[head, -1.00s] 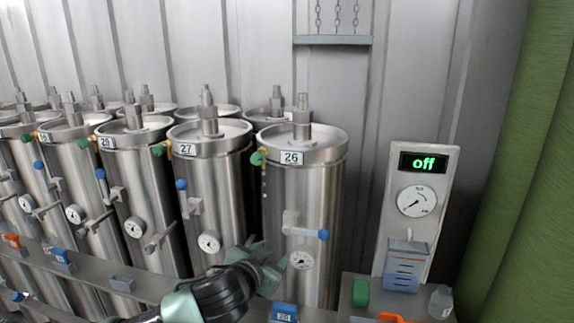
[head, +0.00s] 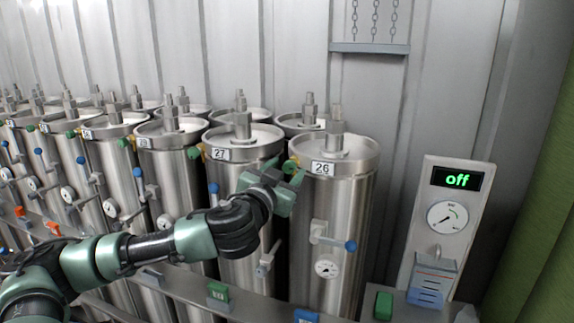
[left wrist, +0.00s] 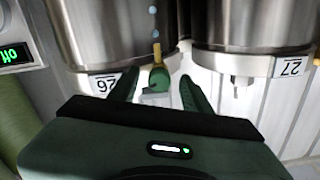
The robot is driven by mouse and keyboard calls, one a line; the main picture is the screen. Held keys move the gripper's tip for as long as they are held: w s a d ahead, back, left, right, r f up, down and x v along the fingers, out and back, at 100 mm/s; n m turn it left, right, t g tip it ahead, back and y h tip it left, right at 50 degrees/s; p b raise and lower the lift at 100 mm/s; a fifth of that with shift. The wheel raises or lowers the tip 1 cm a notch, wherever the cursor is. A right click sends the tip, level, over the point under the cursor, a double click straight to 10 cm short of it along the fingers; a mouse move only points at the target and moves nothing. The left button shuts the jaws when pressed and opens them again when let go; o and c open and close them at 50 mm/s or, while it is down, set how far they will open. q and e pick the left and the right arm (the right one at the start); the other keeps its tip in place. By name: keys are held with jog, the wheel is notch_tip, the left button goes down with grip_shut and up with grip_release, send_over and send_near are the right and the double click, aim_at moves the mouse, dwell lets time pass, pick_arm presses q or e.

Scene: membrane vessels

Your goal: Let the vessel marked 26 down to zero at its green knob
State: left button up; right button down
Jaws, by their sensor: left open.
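The vessel marked 26 (head: 335,225) is a tall steel cylinder with a 26 plate near its top. Its green knob (head: 290,166) sits at the upper left beside the plate. My left gripper (head: 285,171) is at the knob, partly covering it. In the left wrist view, which is upside down, the green knob (left wrist: 158,80) shows between the two open fingers, with a gap on each side. The 26 plate (left wrist: 106,84) is left of them there. The vessel's small dial (head: 327,267) shows, but its reading is too small to tell. My right gripper is not in view.
The vessel marked 27 (head: 240,225) stands close on the left, behind my left forearm. A blue-ended lever (head: 350,245) juts from vessel 26. At right a panel (head: 447,217) has a gauge and a green "off" display. A grey rail (head: 255,307) runs in front.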

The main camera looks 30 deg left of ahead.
pick_arm(q)
jog(key=shift+w, duration=0.35)
jog(key=shift+a, duration=0.1)
grip_shut()
